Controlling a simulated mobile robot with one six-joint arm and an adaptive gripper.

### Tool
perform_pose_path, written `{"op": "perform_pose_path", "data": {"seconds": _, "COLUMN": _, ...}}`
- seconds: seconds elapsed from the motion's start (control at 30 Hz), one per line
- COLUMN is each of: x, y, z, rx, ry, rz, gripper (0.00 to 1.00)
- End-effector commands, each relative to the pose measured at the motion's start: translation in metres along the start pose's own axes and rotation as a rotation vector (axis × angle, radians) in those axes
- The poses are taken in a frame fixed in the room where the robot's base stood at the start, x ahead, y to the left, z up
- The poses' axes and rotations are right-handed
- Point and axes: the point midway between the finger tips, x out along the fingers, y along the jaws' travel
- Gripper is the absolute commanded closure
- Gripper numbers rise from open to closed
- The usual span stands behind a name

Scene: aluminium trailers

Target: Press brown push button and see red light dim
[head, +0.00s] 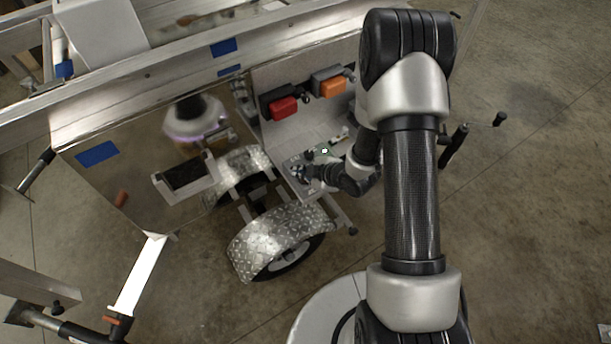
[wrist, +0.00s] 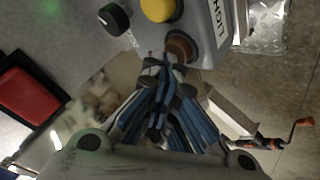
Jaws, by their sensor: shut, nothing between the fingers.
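The brown push button (wrist: 181,46) is a round cap on the grey control box (wrist: 207,25), at the top middle of the wrist view. My gripper (wrist: 162,66) is shut and empty, its blue-and-grey fingers pointing at the box. Its tips are just below and left of the brown button; I cannot tell whether they touch it. In the head view my gripper (head: 300,174) is over the control panel and hides the button. The red light (head: 284,109) is on the trailer's upright panel, and a red lens (wrist: 32,95) shows at left in the wrist view.
A yellow button (wrist: 158,9) and a black knob (wrist: 113,18) sit beside the brown one. An orange light (head: 333,87) is right of the red light. A trailer wheel under a diamond-plate fender (head: 265,240) stands close below the panel.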

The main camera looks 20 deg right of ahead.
Motion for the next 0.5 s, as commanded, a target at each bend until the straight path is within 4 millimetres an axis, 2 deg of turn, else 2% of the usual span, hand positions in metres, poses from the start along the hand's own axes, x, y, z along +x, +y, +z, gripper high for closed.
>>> {"op": "perform_pose_path", "data": {"seconds": 0.5, "x": -0.009, "y": 0.007, "z": -0.007, "rx": 0.001, "ry": 0.000, "rz": 0.000, "gripper": 1.00}}
